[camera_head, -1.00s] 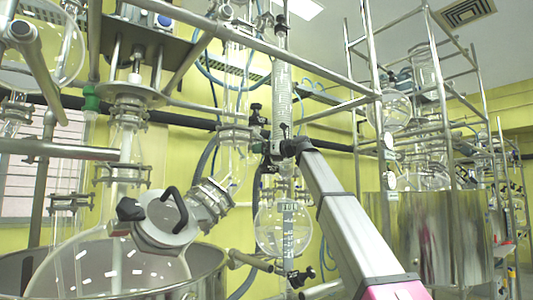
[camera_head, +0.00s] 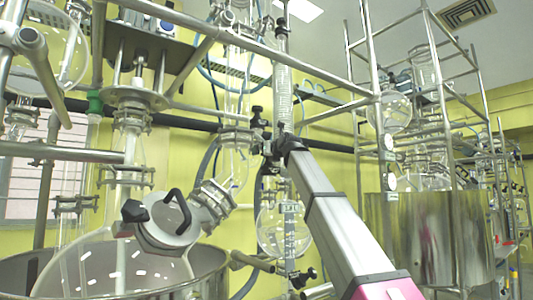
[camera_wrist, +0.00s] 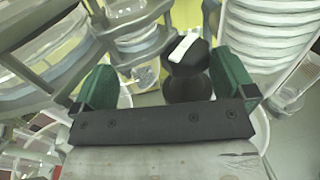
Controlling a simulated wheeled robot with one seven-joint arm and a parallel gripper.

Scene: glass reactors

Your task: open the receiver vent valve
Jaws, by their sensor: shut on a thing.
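The vent valve's black knob (camera_wrist: 187,72), with a white mark on top, is between the green-padded fingers of my gripper (camera_wrist: 165,80) in the wrist view. It sits closer to the right finger, and my gripper is shut on it. In the head view my arm reaches up to the glassware above the round receiver flask (camera_head: 284,230). My fingers are hidden behind my arm there. A black valve knob (camera_head: 257,110) shows just left of my arm's end. How far the valve is turned cannot be told.
A large glass vessel (camera_head: 115,262) in a metal bath stands at the left, with a black-handled lid (camera_head: 170,220). Steel frame bars (camera_head: 310,65) cross above my arm. A coiled condenser (camera_head: 283,100) rises beside my gripper. A steel tank (camera_head: 430,235) stands at the right.

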